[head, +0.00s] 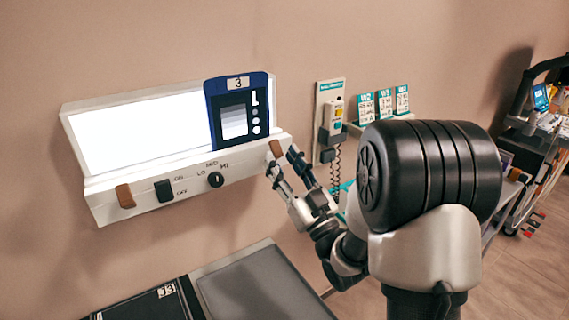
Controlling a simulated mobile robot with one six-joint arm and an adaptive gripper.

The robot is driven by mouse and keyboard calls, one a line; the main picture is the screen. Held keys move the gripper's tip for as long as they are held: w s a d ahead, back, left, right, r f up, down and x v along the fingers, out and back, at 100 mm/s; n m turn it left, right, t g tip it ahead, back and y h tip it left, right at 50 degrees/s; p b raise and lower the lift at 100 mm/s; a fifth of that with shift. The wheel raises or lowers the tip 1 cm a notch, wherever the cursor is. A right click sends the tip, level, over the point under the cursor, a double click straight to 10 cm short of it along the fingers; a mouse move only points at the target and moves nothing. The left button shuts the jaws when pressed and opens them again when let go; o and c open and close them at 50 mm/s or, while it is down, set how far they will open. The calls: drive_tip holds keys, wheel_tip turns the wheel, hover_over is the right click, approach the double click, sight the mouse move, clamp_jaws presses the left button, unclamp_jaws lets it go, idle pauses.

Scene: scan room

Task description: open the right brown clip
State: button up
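A white wall-mounted light box (98,205) fills the left of the head view, with a lit panel and a lower ledge. The right brown clip (276,149) is at the right end of the ledge front. The left brown clip (125,196) is at the left end. My gripper (281,164) is at the right clip, its two fingers spread apart just below and to the right of it. I cannot tell whether a finger touches the clip. A dark blue film card (214,90) marked 3 stands upright against the panel, above the right clip.
A black switch (163,190) and a dark knob (216,180) sit on the ledge front between the clips. A wall unit with a coiled cord (331,115) is to the right. A grey-topped table (262,285) is below, with a dark item marked J3 (145,305).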

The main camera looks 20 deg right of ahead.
drive_tip(key=v, duration=0.7)
drive_tip(key=shift+s+f, duration=0.2)
drive_tip(key=s+a+f+m+g+h, duration=0.1)
drive_tip(key=s+f+g+h, duration=0.1)
drive_tip(key=s+g, duration=0.7)
drive_tip(key=s+a+f+m+g+h, duration=0.2)
drive_tip(key=s+g+h, duration=0.3)
drive_tip(key=s, duration=1.2)
drive_tip(key=f+g, duration=0.1)
drive_tip(key=g, duration=0.2)
drive_tip(key=shift+f+m+g, duration=0.3)
drive_tip(key=shift+g, duration=0.1)
